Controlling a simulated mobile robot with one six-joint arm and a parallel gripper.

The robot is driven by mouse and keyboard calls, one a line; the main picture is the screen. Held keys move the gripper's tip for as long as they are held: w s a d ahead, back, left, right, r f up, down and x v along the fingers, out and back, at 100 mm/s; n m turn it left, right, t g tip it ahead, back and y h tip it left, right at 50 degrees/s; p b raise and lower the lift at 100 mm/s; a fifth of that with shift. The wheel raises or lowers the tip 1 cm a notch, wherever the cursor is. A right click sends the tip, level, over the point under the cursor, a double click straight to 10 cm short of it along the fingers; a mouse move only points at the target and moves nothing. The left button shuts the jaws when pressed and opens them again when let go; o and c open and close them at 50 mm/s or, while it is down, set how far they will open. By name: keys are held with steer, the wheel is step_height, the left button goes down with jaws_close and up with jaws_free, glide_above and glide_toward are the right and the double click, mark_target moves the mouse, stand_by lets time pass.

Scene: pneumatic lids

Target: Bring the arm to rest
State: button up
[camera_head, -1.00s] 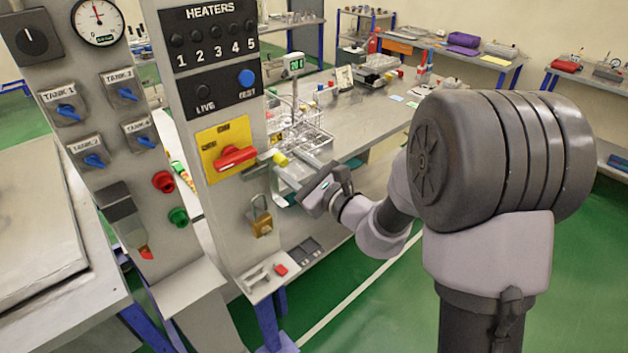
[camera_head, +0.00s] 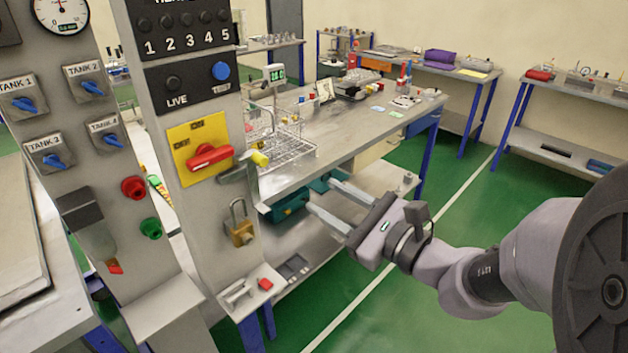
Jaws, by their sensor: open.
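My gripper (camera_head: 330,202) is open and empty. My arm comes in from the right side of the picture. The gripper is to the right of the heater panel (camera_head: 190,45) and apart from the red rotary handle (camera_head: 210,158) on its yellow plate. The fingers overlap the view of the lower shelf and a teal item (camera_head: 290,207) there; I cannot tell whether they touch anything.
The tank panel (camera_head: 75,130) stands at left. The workbench (camera_head: 345,130) holds a wire basket (camera_head: 285,150). Green floor (camera_head: 470,220) is open beyond my arm.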

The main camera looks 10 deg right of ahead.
steer(key=s+a+f+n+g+y, duration=0.1)
steer(key=s+a+f+n+g, duration=0.3)
steer(key=s+a+n+g, duration=0.6)
steer(key=s+f+n+g+h, duration=0.1)
steer(key=s+f+n+h, duration=0.25)
steer(key=s, duration=0.35)
steer(key=s+d+r+n+t+h, duration=0.1)
steer(key=s+d+n+h, duration=0.1)
steer(key=d+n+h, duration=0.3)
steer(key=d+n, duration=0.1)
steer(key=d, duration=0.2)
steer(key=shift+n+t, duration=0.35)
steer(key=shift+t, duration=0.05)
steer(key=shift+h, duration=0.25)
steer(key=shift+c, duration=0.2)
